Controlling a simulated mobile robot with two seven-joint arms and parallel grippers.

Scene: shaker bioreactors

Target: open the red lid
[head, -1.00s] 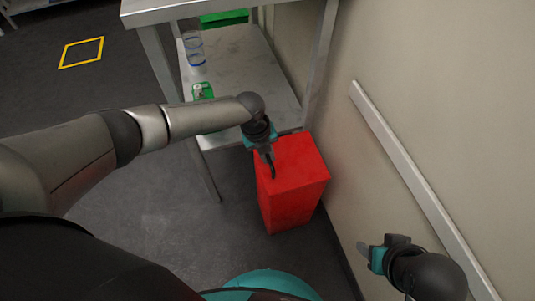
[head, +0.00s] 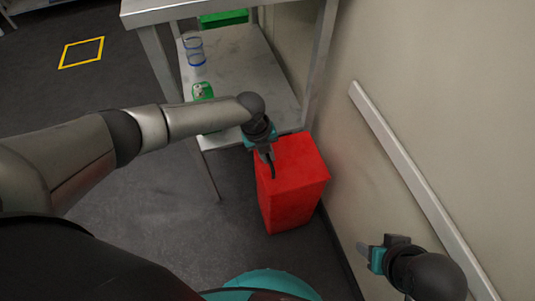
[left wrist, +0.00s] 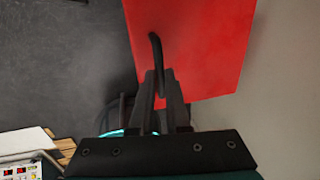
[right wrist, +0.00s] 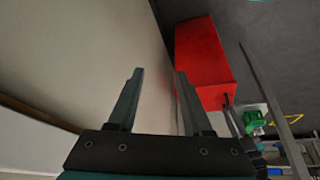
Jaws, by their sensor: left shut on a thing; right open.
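A red bin (head: 292,204) stands on the floor beside the metal bench, with its red lid (head: 303,158) on top. In the left wrist view the red lid (left wrist: 205,45) carries a dark curved handle (left wrist: 157,50). My left gripper (head: 268,165) is at the lid's left side; its fingers (left wrist: 163,88) are shut on the handle. The lid looks closed in the head view. My right gripper (head: 367,248) is open and empty, near the wall. The bin also shows in the right wrist view (right wrist: 203,62), beyond the right fingers (right wrist: 157,78).
The metal bench (head: 235,55) has a lower shelf with glass vessels (head: 194,52) and a green-and-white item (head: 203,92). The wall with a pale rail (head: 410,172) runs close along the bin's right. Floor left of the bin is clear.

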